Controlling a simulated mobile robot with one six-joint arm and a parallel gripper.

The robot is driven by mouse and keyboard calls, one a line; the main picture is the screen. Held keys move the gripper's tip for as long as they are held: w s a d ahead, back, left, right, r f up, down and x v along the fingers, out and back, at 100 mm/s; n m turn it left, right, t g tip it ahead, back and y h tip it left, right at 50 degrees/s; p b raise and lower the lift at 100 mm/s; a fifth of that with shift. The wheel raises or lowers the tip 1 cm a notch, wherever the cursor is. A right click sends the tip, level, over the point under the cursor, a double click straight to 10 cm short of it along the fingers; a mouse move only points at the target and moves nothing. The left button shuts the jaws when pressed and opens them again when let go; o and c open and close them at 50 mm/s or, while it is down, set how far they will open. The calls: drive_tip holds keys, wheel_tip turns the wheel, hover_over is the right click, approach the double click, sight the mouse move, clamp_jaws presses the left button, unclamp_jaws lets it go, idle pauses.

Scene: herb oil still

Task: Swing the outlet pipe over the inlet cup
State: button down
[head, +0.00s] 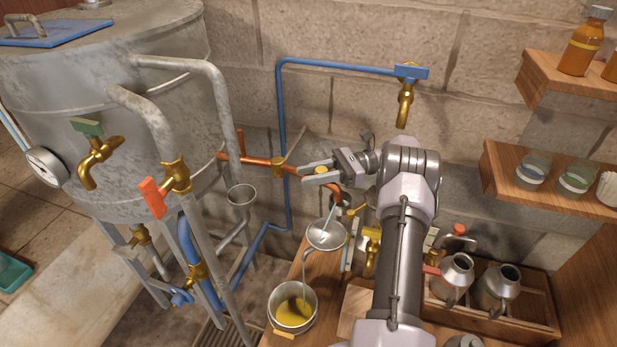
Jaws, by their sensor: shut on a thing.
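The copper outlet pipe (292,182) bends down from a brass joint by the wall and curves right, its far end partly behind my gripper. My gripper (306,173) is shut on the copper pipe near its bend; the exact contact is small and hard to see. A grey metal cup (326,235) stands below the pipe's end, with a pale thin streak between them. A second, smaller grey cup (241,195) tops a pipe beside the still, left of the copper pipe. I cannot tell which cup is the inlet cup.
The large grey still (150,30) with brass taps fills the left. A bowl of yellow liquid (292,307) sits at the front of the wooden bench. A blue pipe (281,110) runs along the wall. Metal jugs (498,288) and wooden shelves (548,182) are at right.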

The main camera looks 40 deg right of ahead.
idle(0.3)
drive_tip(key=c, duration=1.1)
unclamp_jaws()
drive_tip(key=shift+w, duration=0.1)
wheel_tip(320, 180, up, 4)
drive_tip(key=r+p, duration=0.1)
drive_tip(key=p, duration=0.2)
drive_tip(key=s+a+p, duration=0.2)
drive_tip(key=s+a, duration=0.1)
drive_tip(key=s, duration=0.4)
drive_tip(key=s+a+p, duration=0.3)
drive_tip(key=s+a, duration=0.1)
drive_tip(key=s, duration=0.3)
drive_tip(key=shift+a, duration=0.3)
